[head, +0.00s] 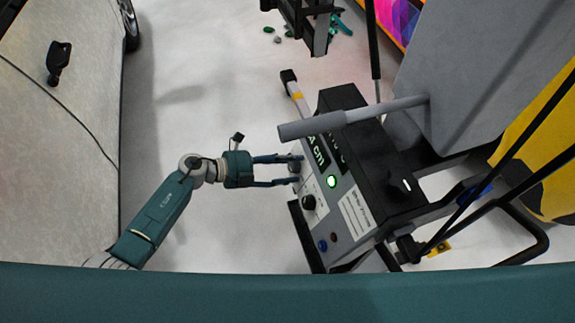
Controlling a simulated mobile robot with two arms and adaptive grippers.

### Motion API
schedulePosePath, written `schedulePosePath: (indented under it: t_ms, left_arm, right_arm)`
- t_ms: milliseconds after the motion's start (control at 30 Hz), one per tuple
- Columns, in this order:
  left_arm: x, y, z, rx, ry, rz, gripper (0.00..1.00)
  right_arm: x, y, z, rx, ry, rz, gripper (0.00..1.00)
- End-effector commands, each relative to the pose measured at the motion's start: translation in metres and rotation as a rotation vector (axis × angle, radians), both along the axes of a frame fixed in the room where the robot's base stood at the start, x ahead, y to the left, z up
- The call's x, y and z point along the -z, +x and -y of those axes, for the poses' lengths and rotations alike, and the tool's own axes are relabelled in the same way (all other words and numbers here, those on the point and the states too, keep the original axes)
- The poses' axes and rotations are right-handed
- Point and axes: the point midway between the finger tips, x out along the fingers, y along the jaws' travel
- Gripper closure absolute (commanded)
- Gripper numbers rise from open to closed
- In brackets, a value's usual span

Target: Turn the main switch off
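A machine control panel (321,181) stands right of centre. It has a lit green round button (331,182), a black knob (308,202), and small blue (322,246) and dark red (334,237) round parts on its lower part. A grey round knob (294,166) sits at the panel's left edge; I cannot read which control is the main switch. My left gripper (292,170) reaches this edge from the left with its two fingers apart, one on each side of the grey knob. Contact is not clear. My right gripper is not in view.
A grey cylindrical handle (350,117) juts left over the panel. A large grey machine body (470,70) and a black tubular frame (520,254) lie to the right. A pale car side (60,130) fills the left. The floor (205,70) between is mostly clear.

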Motion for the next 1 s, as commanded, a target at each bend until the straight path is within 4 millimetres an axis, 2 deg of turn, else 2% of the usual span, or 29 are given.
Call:
schedulePosePath:
  t_ms: [33,167,567,1000]
  left_arm:
    - [0.000,0.000,0.000,0.000,0.000,0.000,0.67]
    - [0.000,0.000,0.000,0.000,0.000,-0.001,0.93]
    - [-0.001,-0.001,-0.001,-0.022,-0.015,-0.054,0.93]
    - [-0.002,0.000,-0.001,-0.151,-0.112,-0.357,0.93]
  right_arm:
    - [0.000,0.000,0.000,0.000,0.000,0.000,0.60]
    - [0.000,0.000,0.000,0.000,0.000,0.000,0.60]
    - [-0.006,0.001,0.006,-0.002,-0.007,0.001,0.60]
    - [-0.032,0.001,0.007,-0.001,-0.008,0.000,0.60]
